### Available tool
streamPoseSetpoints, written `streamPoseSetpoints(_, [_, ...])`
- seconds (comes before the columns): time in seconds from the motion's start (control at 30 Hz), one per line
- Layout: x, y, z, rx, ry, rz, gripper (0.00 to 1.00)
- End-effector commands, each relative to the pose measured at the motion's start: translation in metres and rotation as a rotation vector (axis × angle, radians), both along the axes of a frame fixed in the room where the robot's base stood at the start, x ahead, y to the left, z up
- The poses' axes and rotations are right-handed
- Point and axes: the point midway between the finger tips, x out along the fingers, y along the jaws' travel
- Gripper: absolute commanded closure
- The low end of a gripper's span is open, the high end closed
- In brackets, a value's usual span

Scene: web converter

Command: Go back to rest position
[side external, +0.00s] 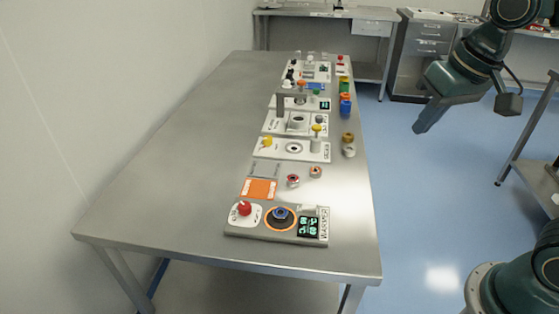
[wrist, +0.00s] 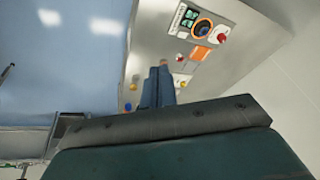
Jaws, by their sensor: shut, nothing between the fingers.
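My gripper (side external: 418,128) hangs in the air to the right of the table, over the blue floor, tilted down and to the left. Its fingers are together with nothing held, and it touches nothing. In the wrist view, the blue fingers (wrist: 158,76) sit side by side, with the table behind them. The steel table (side external: 180,170) carries a row of white stations along its right side. The nearest station (side external: 277,222) has a red knob, a dark round dial with an orange ring and a green-lit display.
Blue, yellow and other small parts (side external: 345,105) stand near the table's right edge. The left half of the table is bare. A wall (side external: 70,100) is at the left. Steel benches (side external: 420,50) stand at the back, and another (side external: 530,160) stands at the right.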

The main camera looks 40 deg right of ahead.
Motion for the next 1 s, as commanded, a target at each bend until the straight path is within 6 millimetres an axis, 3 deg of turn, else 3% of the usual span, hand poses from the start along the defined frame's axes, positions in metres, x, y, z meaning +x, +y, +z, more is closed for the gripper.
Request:
streamPoseSetpoints(0.4, [-0.071,-0.011,-0.006,-0.076,-0.124,0.161,1.0])
streamPoseSetpoints(0.77, [-0.088,-0.013,-0.013,-0.104,-0.154,0.208,1.0])
streamPoseSetpoints(1.0, [-0.083,-0.013,-0.011,-0.099,-0.145,0.198,0.56])
